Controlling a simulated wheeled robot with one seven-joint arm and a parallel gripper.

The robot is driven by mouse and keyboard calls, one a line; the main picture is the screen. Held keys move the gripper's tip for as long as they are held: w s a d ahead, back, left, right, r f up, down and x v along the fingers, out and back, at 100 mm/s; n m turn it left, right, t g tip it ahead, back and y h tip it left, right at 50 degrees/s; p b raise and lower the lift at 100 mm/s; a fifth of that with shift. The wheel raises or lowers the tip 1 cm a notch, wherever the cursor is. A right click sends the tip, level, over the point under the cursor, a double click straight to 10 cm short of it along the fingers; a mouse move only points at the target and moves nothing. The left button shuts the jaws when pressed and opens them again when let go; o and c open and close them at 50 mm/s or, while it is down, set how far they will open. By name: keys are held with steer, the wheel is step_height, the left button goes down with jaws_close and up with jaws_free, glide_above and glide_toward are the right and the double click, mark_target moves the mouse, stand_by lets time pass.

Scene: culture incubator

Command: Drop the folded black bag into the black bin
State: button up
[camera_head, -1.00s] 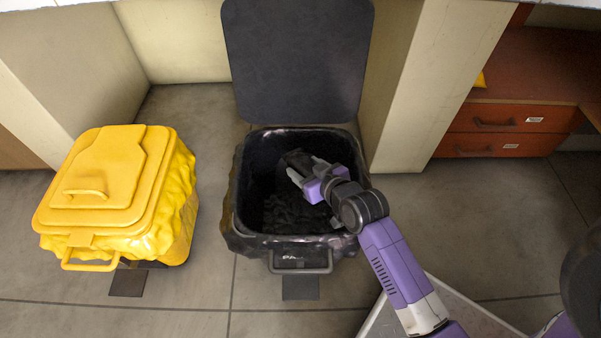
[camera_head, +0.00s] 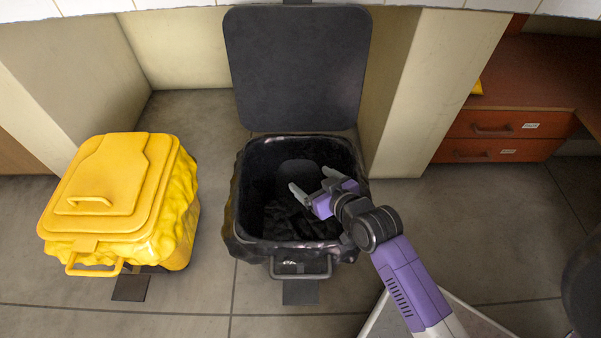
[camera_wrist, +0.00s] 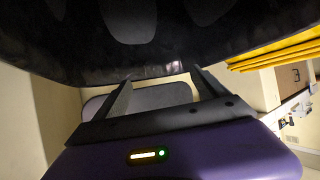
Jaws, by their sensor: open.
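The black bin (camera_head: 291,248) stands open in the middle of the head view, lined with a crumpled black liner, its dark lid (camera_head: 298,70) raised behind it. My gripper (camera_head: 311,180) is over the bin's mouth, toward its right side, with its fingers spread and nothing between them. The wrist view also shows the open, empty fingers (camera_wrist: 162,76). A smooth dark grey shape, apparently the folded black bag (camera_head: 297,173), shows inside the bin beyond the fingers, apart from them. Dark on dark, its full outline and depth are hard to tell.
A closed yellow bin (camera_head: 110,190) stands to the left, with floor between the bins. A cream wall panel (camera_head: 425,95) rises right behind the black bin. A brown drawer unit (camera_head: 505,125) is at the right back. The floor (camera_head: 480,215) at right is clear.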

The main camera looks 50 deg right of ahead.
steer(key=p+v, duration=0.1)
steer(key=v, duration=0.2)
steer(key=shift+s+a+r, duration=0.1)
steer(key=shift+s+r, duration=0.05)
steer(key=shift+s, duration=0.1)
